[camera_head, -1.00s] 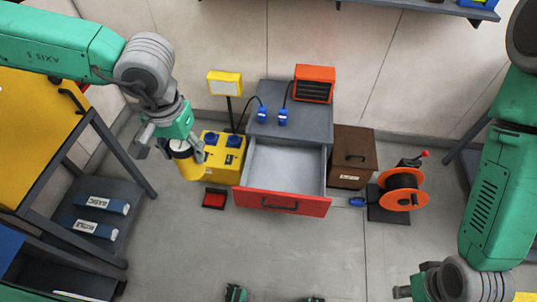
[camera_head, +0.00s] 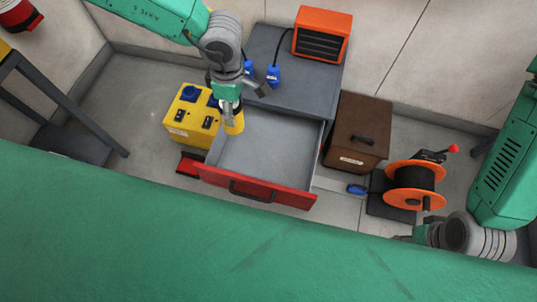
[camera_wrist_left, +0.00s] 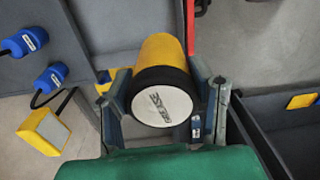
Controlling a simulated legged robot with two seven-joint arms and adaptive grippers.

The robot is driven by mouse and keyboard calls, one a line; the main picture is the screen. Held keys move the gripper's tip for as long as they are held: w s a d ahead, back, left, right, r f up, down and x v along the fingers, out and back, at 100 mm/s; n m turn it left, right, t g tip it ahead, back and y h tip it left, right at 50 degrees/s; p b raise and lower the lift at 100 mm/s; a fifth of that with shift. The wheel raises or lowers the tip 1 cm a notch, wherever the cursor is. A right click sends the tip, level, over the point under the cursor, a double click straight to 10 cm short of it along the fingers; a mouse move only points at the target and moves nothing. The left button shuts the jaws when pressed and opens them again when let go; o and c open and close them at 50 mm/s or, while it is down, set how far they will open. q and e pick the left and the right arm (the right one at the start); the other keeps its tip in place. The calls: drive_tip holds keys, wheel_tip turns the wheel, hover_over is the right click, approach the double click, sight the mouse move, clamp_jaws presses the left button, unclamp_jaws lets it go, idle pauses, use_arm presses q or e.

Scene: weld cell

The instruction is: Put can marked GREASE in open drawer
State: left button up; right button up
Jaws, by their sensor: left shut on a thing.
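The can marked GREASE (camera_head: 234,121) is yellow, with a black rim and a white lettered lid that shows in the left wrist view (camera_wrist_left: 163,106). My left gripper (camera_head: 231,105) is shut on it, with a finger on each side of the can. The open drawer (camera_head: 268,148) has a grey, empty-looking inside and a red front with a dark handle. The can is at the drawer's left side in the head view; its exact height there is unclear. My right gripper (camera_head: 413,236) is at the lower right, mostly hidden.
A grey cabinet (camera_head: 295,80) carries an orange heater (camera_head: 321,34) and blue plugs (camera_head: 273,75). A yellow power box (camera_head: 193,117) stands close left of the drawer. A brown box (camera_head: 357,135) and an orange cable reel (camera_head: 415,185) stand right. My green body covers the lower picture.

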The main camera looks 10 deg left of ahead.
use_arm(q)
drive_tip(key=d+f+n+b, duration=0.2)
drive_tip(key=f+n+b, duration=0.3)
drive_tip(key=f, duration=0.5)
drive_tip(key=w+d+f+n+b, duration=0.1)
drive_tip(key=f+n+b, duration=0.4)
drive_tip(key=f, duration=0.6)
drive_tip(key=d+f+n+b, duration=0.3)
drive_tip(key=f+n+b, duration=0.2)
drive_tip(key=f, duration=0.6)
drive_tip(key=shift+w+d+f+b, duration=0.15)
drive_tip(key=shift+d+b, duration=0.15)
drive_tip(key=shift+b, duration=0.2)
drive_tip(key=shift+a+f, duration=0.1)
use_arm(e)
wheel_tip(320, 180, down, 18)
drive_tip(key=shift+d+r, duration=0.15)
drive_tip(key=shift+d, duration=0.15)
use_arm(q)
drive_tip(key=o, duration=1.5)
drive_tip(key=shift+c, duration=0.2)
use_arm(e)
drive_tip(key=shift+d, duration=0.15)
